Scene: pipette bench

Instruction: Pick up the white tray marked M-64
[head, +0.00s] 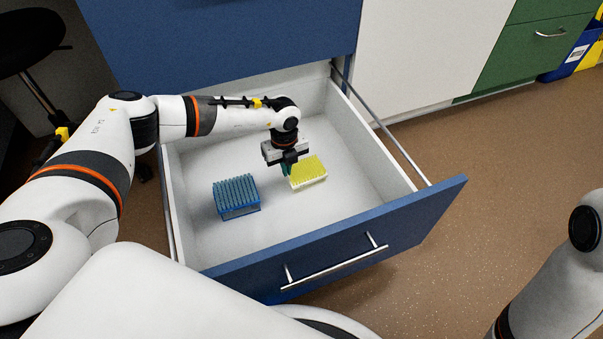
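A small white tray (309,184) with yellow tips in it sits on the floor of the open drawer. Any marking on it is too small to read. My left gripper (288,170) points down at the tray's left end, with its fingers close to or touching that end. I cannot tell whether the fingers are open or shut on the tray. My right gripper is out of view; only part of my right arm shows at the lower right.
A blue rack (238,210) with blue tips stands in the drawer to the left of the white tray. The open drawer (345,257) has white walls and a blue front with a metal handle (335,269). The drawer floor around both is clear.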

